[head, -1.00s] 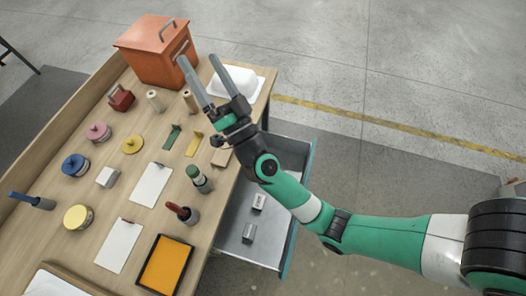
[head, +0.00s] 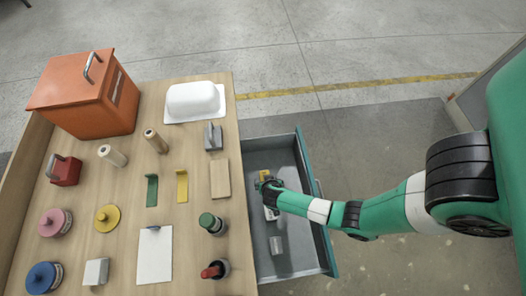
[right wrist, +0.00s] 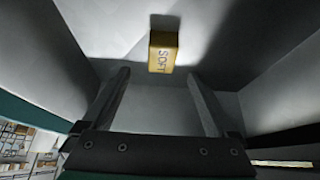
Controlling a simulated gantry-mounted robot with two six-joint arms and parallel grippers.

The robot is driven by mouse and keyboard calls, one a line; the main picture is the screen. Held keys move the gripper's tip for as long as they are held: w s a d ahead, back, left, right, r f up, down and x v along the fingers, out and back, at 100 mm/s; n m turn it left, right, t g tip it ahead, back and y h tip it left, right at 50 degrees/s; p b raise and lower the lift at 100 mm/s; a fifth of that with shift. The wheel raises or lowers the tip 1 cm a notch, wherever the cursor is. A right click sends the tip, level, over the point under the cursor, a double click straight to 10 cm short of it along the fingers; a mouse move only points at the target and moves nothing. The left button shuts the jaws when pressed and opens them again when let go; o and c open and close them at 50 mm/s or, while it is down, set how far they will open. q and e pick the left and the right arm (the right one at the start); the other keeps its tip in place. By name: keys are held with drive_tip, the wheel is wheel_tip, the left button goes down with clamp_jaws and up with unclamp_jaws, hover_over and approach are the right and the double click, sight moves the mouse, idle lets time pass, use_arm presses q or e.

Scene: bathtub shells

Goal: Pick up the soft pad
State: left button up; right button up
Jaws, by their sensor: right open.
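The soft pad (right wrist: 163,54) is a yellow block with "SOFT" printed on it. It lies in the open drawer, and a bit of its yellow also shows in the head view (head: 265,175), partly hidden by my arm. My right gripper (right wrist: 158,73) is open and empty, pointing into the drawer. In the right wrist view the pad is beyond the fingertips, between their lines, apart from both fingers. My left gripper is not in view.
The grey drawer (head: 303,262) has walls close around my right gripper. A grey block (head: 276,245) and a pale block (head: 271,213) lie nearer its front end. The wooden table (head: 190,130) beside it carries an orange box (head: 85,98), a white dish (head: 194,99) and several tools.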

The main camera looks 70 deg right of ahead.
drive_tip(key=shift+b+x, duration=0.45)
drive_tip(key=shift+x, duration=0.8)
drive_tip(key=shift+d+f, duration=0.1)
drive_tip(key=shift+f, duration=0.15)
drive_tip(key=b+x, duration=0.5)
drive_tip(key=shift+w, duration=0.15)
drive_tip(key=shift+w+f, duration=0.1)
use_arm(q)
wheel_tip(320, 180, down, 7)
use_arm(e)
drive_tip(key=c, duration=1.4)
drive_tip(key=shift+c, duration=0.2)
